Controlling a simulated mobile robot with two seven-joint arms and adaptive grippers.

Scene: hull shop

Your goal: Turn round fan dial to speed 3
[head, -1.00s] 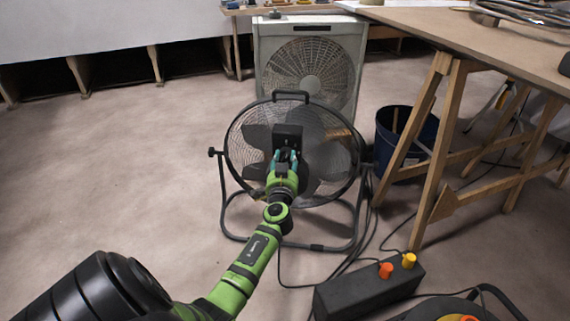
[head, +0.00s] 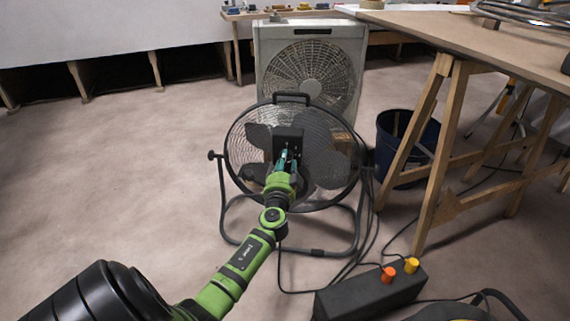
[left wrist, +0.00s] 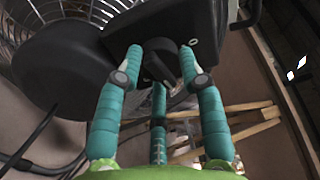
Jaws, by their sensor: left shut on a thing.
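The round fan (head: 333,150) is a black floor fan on a tubular stand in the middle of the head view. Its dark control box (head: 289,138) sits at the centre of the guard and also shows in the left wrist view (left wrist: 205,28). The black dial (left wrist: 160,62) is on the box face. My left gripper (head: 285,165) has its teal fingers shut around the dial, seen close in the left wrist view (left wrist: 160,75). The dial's speed marks cannot be read. My right gripper is not in view.
A pale box fan (head: 308,65) stands behind the round fan. A wooden workbench (head: 480,35) on trestle legs and a dark blue bucket (head: 425,140) are on the right. A black box with orange and yellow knobs (head: 350,296) and cables lie in front. Floor at left is clear.

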